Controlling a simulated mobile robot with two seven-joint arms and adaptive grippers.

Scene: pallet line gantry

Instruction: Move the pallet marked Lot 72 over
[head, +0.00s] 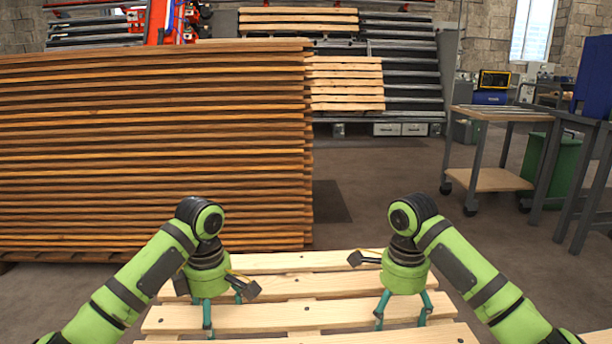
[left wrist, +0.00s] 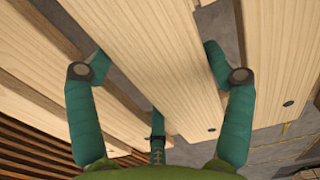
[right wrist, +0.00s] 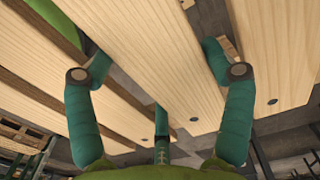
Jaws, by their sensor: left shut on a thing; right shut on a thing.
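A pale wooden pallet (head: 320,285) with several slats is in front of me at the bottom of the head view. No Lot 72 mark is readable on it. My left gripper (head: 222,312) is shut on one of its slats toward the left, fingers on both sides. My right gripper (head: 403,318) is shut on a slat toward the right. In the left wrist view the slat (left wrist: 160,80) lies between the fingers. In the right wrist view a slat (right wrist: 150,60) lies between the fingers likewise. I cannot tell whether the pallet is clear of the floor.
A tall stack of brown boards (head: 150,150) stands just beyond on the left. Pale slatted pieces (head: 345,85) lie on a roller rack (head: 410,75) behind. A red machine (head: 165,22) rises behind the stack. A wheeled cart (head: 500,180) and green bin (head: 565,165) stand right. Floor between is clear.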

